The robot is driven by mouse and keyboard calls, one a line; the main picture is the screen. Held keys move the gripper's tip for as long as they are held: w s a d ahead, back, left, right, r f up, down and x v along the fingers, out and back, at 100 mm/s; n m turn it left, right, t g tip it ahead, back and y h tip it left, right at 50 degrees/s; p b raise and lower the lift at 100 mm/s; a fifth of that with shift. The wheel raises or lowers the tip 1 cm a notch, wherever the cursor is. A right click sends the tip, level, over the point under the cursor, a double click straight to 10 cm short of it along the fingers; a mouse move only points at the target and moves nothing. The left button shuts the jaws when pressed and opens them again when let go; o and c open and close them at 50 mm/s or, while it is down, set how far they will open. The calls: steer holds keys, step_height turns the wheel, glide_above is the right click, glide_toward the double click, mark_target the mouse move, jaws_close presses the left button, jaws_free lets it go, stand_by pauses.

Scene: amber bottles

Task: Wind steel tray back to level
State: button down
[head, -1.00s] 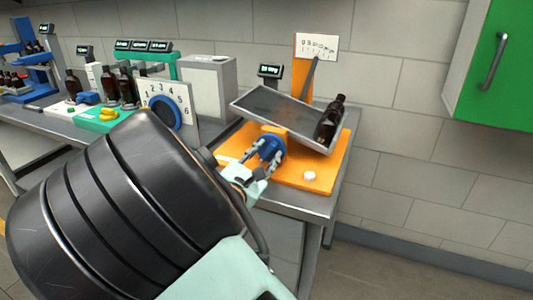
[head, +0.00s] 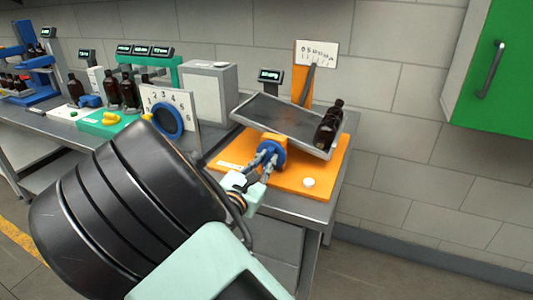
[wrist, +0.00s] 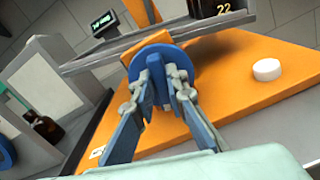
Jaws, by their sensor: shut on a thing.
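The steel tray (head: 280,112) is tilted in the head view, with its right end lower. Dark amber bottles (head: 326,132), apparently two overlapping, stand at its low right end. In the wrist view, the tray's rim (wrist: 215,25) crosses the top, with part of a bottle (wrist: 203,8) above it. A round blue hand wheel (head: 271,154) sits in front of the tray on an orange base (head: 325,178). My gripper (head: 266,161) is shut on the wheel. The wrist view shows both fingers (wrist: 160,85) against the wheel's front (wrist: 158,57); the exact contact is partly hidden.
A pointer (head: 308,82) stands before a scale card (head: 317,54) behind the tray. A white cap (head: 308,182) lies on the orange base. A numbered dial panel (head: 186,98) and a grey box (head: 209,92) stand left. A green cabinet (head: 505,75) hangs right.

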steer(key=n+p, duration=0.3)
steer(key=p, duration=0.1)
steer(key=n+p, duration=0.2)
steer(key=p, duration=0.1)
steer(key=shift+a+r+n, duration=0.1)
steer(key=shift+r+n, duration=0.2)
steer(key=n+p, duration=0.2)
steer(key=p, duration=0.1)
steer(key=n+p, duration=0.3)
steer(key=shift+a+f+n, duration=0.15)
steer(key=shift+n, duration=0.15)
steer(key=n+p, duration=0.4)
steer(key=n, duration=0.1)
steer(key=shift+w+a+f, duration=0.1)
steer(key=shift+f, duration=0.1)
steer(key=shift+f+n+p, duration=0.15)
steer(key=shift+n+p, duration=0.35)
steer(key=shift+n, duration=0.7)
steer(key=shift+f+n+p, duration=0.1)
steer(key=shift+n+p, duration=0.4)
steer(key=shift+n, duration=0.7)
steer(key=c, duration=1.9)
jaws_free()
steer(key=shift+c, duration=0.2)
